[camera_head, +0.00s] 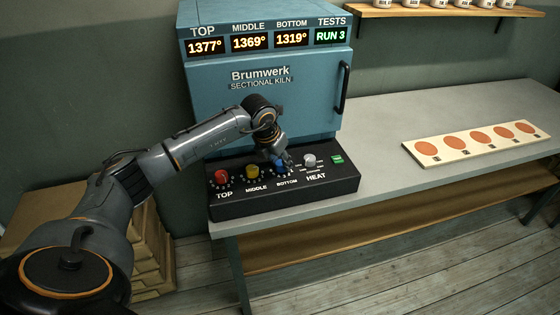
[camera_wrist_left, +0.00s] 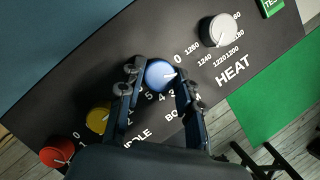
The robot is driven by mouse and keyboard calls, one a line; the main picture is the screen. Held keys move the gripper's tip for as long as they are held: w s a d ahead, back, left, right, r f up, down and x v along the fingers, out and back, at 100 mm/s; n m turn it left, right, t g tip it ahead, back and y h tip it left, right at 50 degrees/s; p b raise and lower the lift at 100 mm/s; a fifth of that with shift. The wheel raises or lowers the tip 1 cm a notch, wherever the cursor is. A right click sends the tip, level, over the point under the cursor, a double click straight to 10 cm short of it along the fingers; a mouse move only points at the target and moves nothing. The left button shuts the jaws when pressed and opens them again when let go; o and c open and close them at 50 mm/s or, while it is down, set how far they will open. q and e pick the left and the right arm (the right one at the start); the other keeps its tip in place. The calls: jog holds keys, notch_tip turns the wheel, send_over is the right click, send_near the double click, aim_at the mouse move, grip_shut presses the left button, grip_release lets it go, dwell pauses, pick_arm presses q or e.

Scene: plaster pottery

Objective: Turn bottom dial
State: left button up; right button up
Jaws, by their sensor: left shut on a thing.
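The bottom dial is a round blue knob (camera_head: 281,168) on the black control panel (camera_head: 240,207) below the kiln (camera_head: 262,125). In the left wrist view the blue knob (camera_wrist_left: 161,75) sits between the two fingers, with numbers printed around it. My left gripper (camera_head: 282,160) comes down on it from above and is shut on it; its fingers (camera_wrist_left: 160,84) show on both sides of the knob. The gripper partly hides the knob in the head view. The kiln display reads TOP 1377°, MIDDLE 1369°, BOTTOM 1319° and RUN 3. My right gripper is not in view.
A red dial (camera_head: 222,177) and a yellow dial (camera_head: 252,173) stand left of the blue one. A white heat dial (camera_head: 310,160) and a green button (camera_head: 337,159) are to its right. A board with orange discs (camera_head: 432,160) lies on the otherwise clear bench (camera_head: 385,125).

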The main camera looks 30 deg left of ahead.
pick_arm(q)
jog(key=o, duration=1.1)
jog(key=shift+o, duration=0.2)
jog(key=v, duration=1.2)
